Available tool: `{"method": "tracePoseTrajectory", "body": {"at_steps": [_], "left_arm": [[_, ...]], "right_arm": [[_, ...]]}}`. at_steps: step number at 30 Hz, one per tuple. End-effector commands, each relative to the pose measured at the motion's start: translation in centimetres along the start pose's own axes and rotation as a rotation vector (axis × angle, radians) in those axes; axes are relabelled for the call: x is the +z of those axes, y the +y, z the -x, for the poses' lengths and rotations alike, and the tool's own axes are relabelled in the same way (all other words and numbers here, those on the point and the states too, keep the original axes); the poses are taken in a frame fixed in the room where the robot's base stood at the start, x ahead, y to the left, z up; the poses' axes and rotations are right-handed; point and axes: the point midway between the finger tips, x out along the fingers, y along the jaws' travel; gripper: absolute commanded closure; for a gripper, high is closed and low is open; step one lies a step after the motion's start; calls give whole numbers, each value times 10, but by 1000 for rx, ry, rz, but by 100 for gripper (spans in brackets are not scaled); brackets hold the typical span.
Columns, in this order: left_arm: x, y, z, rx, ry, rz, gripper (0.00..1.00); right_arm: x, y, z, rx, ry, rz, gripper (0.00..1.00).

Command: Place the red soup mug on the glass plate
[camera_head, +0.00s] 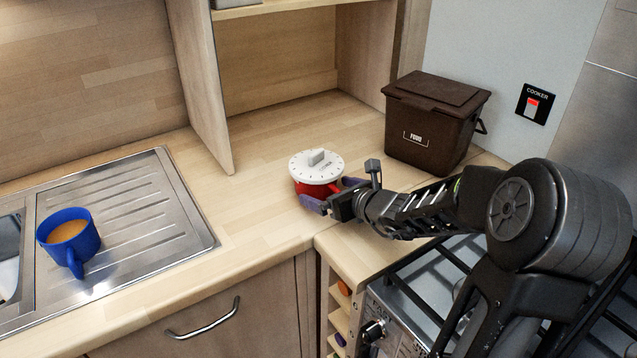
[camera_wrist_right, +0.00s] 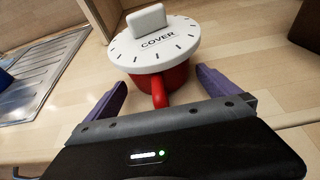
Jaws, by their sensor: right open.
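The red soup mug (camera_head: 307,188) stands upright on the wooden worktop near the inner corner, with a white round lid (camera_head: 316,166) on top. In the right wrist view the lid reads "COVER" and the red mug (camera_wrist_right: 172,78) has its handle pointing at my gripper. My right gripper (camera_head: 331,194) is open at worktop height, one purple finger on each side of the mug's near part. In the wrist view, gaps show between the fingers (camera_wrist_right: 160,82) and the mug. I see no glass plate in either view. My left gripper is not in view.
A blue mug (camera_head: 68,238) with a brown drink stands on the steel draining board (camera_head: 135,215) at left. A dark brown food bin (camera_head: 430,125) stands behind my right arm. The cooker (camera_head: 395,300) is below that arm. The worktop left of the red mug is clear.

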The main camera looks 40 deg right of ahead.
Motion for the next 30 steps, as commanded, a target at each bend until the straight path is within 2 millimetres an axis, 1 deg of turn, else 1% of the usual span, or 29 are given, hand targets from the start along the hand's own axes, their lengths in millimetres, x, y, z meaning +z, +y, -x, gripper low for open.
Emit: {"method": "tracePoseTrajectory", "body": {"at_steps": [1, 3, 6, 23, 26, 30], "left_arm": [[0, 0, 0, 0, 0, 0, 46], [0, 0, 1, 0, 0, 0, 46], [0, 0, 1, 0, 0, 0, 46], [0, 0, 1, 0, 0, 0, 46], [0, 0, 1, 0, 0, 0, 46], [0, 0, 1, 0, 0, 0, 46]], "right_arm": [[0, 1, -9, 3, 1, 0, 0], [0, 1, -17, 3, 1, 1, 0], [1, 0, -22, 1, -1, 0, 0], [0, 0, -22, 0, -1, 0, 0], [0, 0, -22, 0, -1, 1, 7], [0, 0, -22, 0, -1, 1, 18]]}}
